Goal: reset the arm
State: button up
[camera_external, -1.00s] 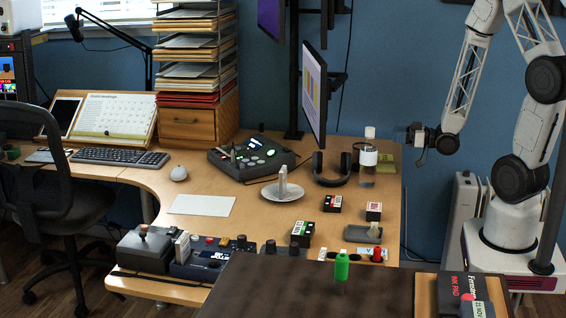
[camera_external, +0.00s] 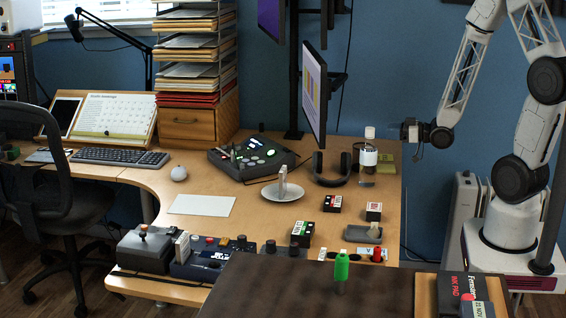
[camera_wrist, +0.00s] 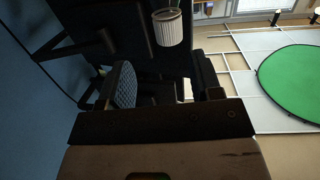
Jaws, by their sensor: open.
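My gripper (camera_external: 405,131) is in the air beyond the right edge of the wooden desk (camera_external: 250,215), at about the height of the bottle's top. It points left, is open, and nothing shows between its small, dark fingers. A clear bottle with a white label and cap (camera_external: 368,156) stands upright on the desk to the left of my gripper, apart from it in the picture.
A monitor (camera_external: 314,95) stands over the back of the desk, with black headphones (camera_external: 333,168) below. A white dish (camera_external: 283,192), a black-and-red box (camera_external: 332,203) and a green bottle (camera_external: 341,267) are farther left or forward. The air around my gripper looks clear.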

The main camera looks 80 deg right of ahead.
jog(key=w+a+r+g+h, duration=0.2)
jog(key=w+a+r+g, duration=0.1)
jog(key=a+r+g, duration=0.5)
jog(key=s+a+r+g+y, duration=0.1)
jog(key=s+a+r+g, duration=0.2)
jog(key=s+a+r, duration=0.2)
jog(key=s+a+r+g+y, duration=0.2)
jog(key=s+a+r, duration=0.4)
jog(key=s+a, duration=0.5)
jog(key=shift+s+a+g, duration=0.15)
jog(key=shift+a+g, duration=0.65)
